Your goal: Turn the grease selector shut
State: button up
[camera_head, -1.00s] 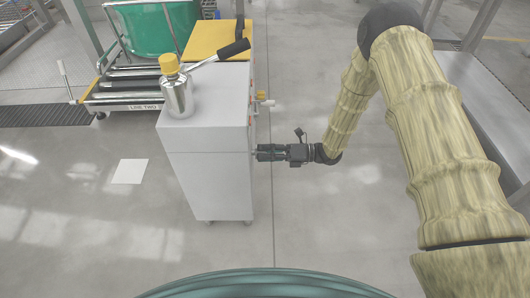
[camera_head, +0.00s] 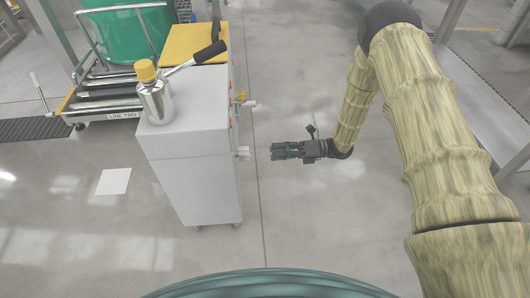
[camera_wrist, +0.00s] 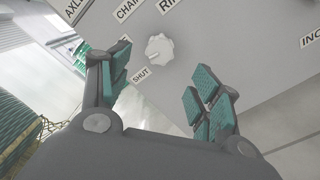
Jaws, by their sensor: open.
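The grease selector is a pale ridged knob (camera_wrist: 159,48) on a grey panel in the wrist view. Labels around it include AXLE, CHAIN and SHUT; the SHUT label (camera_wrist: 141,74) is below left of the knob. I cannot tell for sure which label the knob points at. My gripper (camera_wrist: 160,78) is open and empty, its green-padded fingers apart, with the knob beyond them and not touched. In the head view my gripper (camera_head: 273,151) is to the right of the grey cabinet (camera_head: 190,180), with a gap between its fingertips and a small pale fitting (camera_head: 243,152) on the cabinet's right side.
A metal canister with a yellow cap (camera_head: 154,95) and a black-gripped lever (camera_head: 210,53) are on the cabinet top. Another small handle (camera_head: 246,104) sticks out from its right side. A green drum (camera_head: 130,35) stands behind.

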jog(key=shift+d, duration=0.9)
jog(key=s+d+f+m+t+h, duration=0.1)
jog(key=s+f+m+t+h, duration=0.35)
jog(key=f+m, duration=0.6)
jog(key=s+d+f+m+t+h, duration=0.1)
jog(key=s+f+m+t+h, duration=0.35)
jog(key=m, duration=1.15)
jog(key=s+d+f+m+g+h, duration=0.1)
jog(key=s+d+m+g+h, duration=0.2)
jog(key=s+m, duration=0.5)
jog(key=s+d+f+m+g+h, duration=0.1)
jog(key=s+d+m+g+h, duration=0.15)
jog(key=s, duration=0.95)
jog(key=s+d+f+m+g+h, duration=0.1)
jog(key=s+d+m+g+h, duration=0.25)
jog(key=s+m, duration=0.45)
notch_tip(320, 180, up, 36)
jog(key=s+n+p, duration=0.1)
jog(key=s+p, duration=0.1)
jog(key=p, duration=3.3)
jog(key=shift+a+f+n+p, duration=0.15)
jog(key=shift+a+n+p, duration=0.15)
jog(key=shift+a+p, duration=0.1)
